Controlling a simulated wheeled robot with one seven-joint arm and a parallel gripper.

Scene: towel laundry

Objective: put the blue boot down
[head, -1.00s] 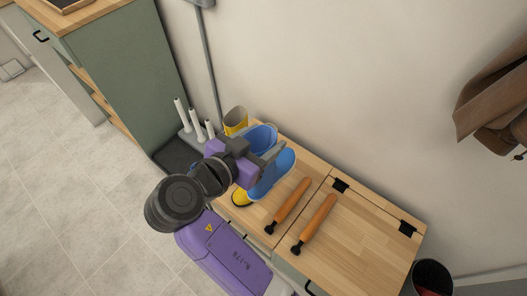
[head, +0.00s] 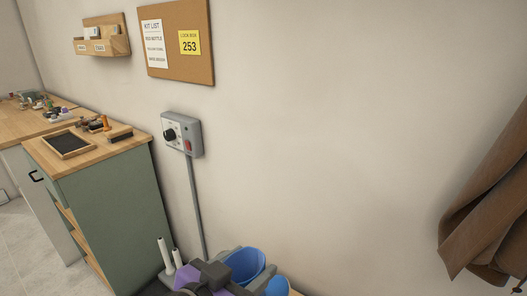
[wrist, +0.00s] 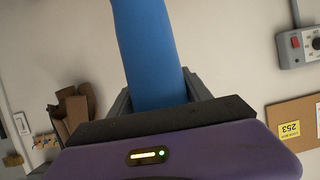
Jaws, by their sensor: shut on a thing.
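My gripper (head: 256,281) is at the bottom edge of the head view, shut on the blue boot (head: 246,262). The boot's round open top shows there, with more blue to the right of a grey finger; the lower part is cut off by the frame. In the wrist view the blue boot (wrist: 152,50) rises between the two grey fingers of my gripper (wrist: 160,95), its far end out of the picture. Whether the boot touches a surface below cannot be seen.
A green cabinet (head: 115,215) with a wooden top stands at left. White upright pegs (head: 166,252) are left of my gripper. A grey switch box (head: 183,134) with a conduit is on the wall behind. A brown coat (head: 490,215) hangs at right.

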